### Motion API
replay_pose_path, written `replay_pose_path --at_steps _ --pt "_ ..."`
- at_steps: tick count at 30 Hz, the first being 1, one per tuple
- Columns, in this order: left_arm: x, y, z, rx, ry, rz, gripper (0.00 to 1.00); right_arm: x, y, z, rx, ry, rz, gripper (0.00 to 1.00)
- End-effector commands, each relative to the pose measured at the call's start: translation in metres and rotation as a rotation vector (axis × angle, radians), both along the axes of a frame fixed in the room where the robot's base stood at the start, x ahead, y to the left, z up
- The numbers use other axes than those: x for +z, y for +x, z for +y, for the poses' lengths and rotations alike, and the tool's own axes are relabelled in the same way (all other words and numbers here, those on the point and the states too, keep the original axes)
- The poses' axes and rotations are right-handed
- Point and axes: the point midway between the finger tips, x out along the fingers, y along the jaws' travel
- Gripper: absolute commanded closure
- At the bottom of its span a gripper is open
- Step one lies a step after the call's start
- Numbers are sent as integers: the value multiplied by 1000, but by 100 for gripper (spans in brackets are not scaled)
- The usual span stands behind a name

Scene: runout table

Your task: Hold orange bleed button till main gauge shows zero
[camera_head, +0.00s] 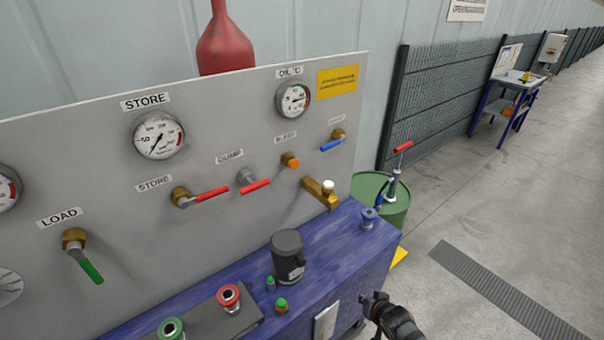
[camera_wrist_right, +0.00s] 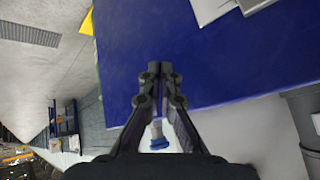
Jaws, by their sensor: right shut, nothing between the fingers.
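The orange bleed button (camera_head: 290,160) sits on the grey panel (camera_head: 230,120) under a label that is partly legible. The STORE gauge (camera_head: 158,135) is on the panel at the upper middle, its needle pointing to the lower left. The oil temperature gauge (camera_head: 293,99) is at the upper right of the panel. Which gauge is the main one I cannot tell. My right gripper (camera_head: 372,302) is low at the front right edge of the blue bench, well below and apart from the button. It is shut and empty; its closed fingers also show in the right wrist view (camera_wrist_right: 160,72). My left gripper is out of view.
Red handles (camera_head: 212,194), a green LOAD handle (camera_head: 88,265), a blue handle (camera_head: 331,144) and a brass tap (camera_head: 321,193) jut from the panel. A dark cylinder (camera_head: 288,258) stands on the blue bench (camera_head: 345,240). A green drum (camera_head: 396,208) is behind it.

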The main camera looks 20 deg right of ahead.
Motion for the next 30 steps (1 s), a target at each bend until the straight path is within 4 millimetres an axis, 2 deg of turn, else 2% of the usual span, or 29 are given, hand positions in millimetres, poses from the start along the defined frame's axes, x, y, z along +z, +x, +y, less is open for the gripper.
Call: replay_pose_path --at_steps 1,2,3,5,6,9,12,15,17,26,30 --pt "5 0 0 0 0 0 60 59 34 -3 -55 87 -142 100" --pt "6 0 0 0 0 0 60 91 52 -2 -91 166 -228 100" --pt "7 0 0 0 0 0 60 134 73 3 -127 285 -336 100" --pt "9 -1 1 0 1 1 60 195 95 15 -156 479 -465 100" --pt "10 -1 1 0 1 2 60 232 103 25 -159 607 -526 100" --pt "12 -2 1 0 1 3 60 305 111 53 -140 889 -605 100" --pt "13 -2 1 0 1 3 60 347 109 74 -116 1079 -615 100" --pt "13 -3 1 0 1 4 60 366 107 84 -104 1172 -608 100" --pt "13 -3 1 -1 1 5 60 369 106 86 -102 1191 -605 100" --pt "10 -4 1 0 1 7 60 368 107 86 -105 1192 -607 100" --pt "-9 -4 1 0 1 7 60 363 116 87 -110 1194 -617 100"
